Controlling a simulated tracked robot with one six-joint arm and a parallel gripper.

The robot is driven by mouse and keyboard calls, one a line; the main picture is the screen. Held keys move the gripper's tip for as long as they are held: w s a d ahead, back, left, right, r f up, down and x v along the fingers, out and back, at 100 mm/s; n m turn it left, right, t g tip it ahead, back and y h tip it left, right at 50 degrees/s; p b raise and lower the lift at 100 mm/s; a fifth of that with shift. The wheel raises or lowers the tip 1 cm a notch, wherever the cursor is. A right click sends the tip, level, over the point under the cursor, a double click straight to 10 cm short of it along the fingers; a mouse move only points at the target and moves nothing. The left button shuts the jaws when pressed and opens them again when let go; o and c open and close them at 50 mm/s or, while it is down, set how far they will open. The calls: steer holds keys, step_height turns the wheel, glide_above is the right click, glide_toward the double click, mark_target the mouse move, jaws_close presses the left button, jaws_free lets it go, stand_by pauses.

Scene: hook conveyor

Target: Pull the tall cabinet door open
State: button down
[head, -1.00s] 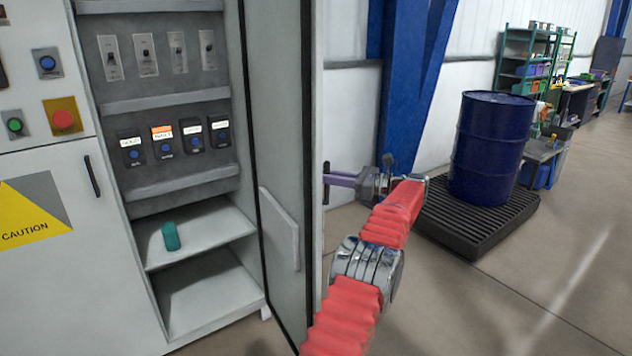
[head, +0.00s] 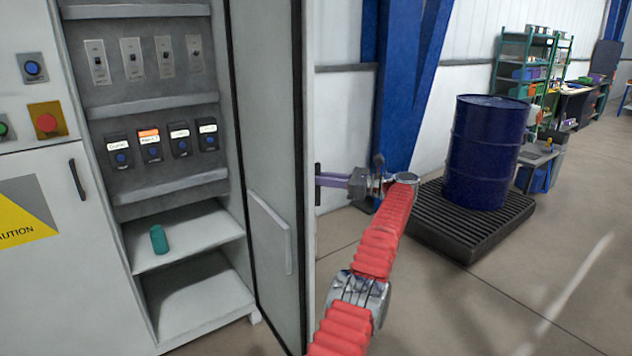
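The tall cabinet door (head: 268,130) stands swung well open, seen from its inner side, with a black seal along its edge. The open cabinet (head: 160,75) is to its left, with switches, breakers and shelves showing. My gripper (head: 322,182) is at the outer side of the door, at its free edge, with its purple fingers reaching left toward a dark handle (head: 317,184).
A teal cylinder (head: 159,239) stands on the cabinet's shelf. A blue drum (head: 487,152) on a black slatted pallet (head: 470,232) stands to the right of my arm, near a blue column (head: 405,100). Shelving (head: 528,72) is farther back. The floor at right front is clear.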

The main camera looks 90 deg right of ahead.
steer(key=shift+s+a, duration=0.15)
steer(key=shift+s, duration=0.05)
steer(key=c, duration=1.9)
jaws_free()
steer(key=shift+c, duration=0.2)
steer(key=shift+o, duration=0.7)
steer(key=shift+w, duration=0.3)
steer(key=shift+r, duration=0.1)
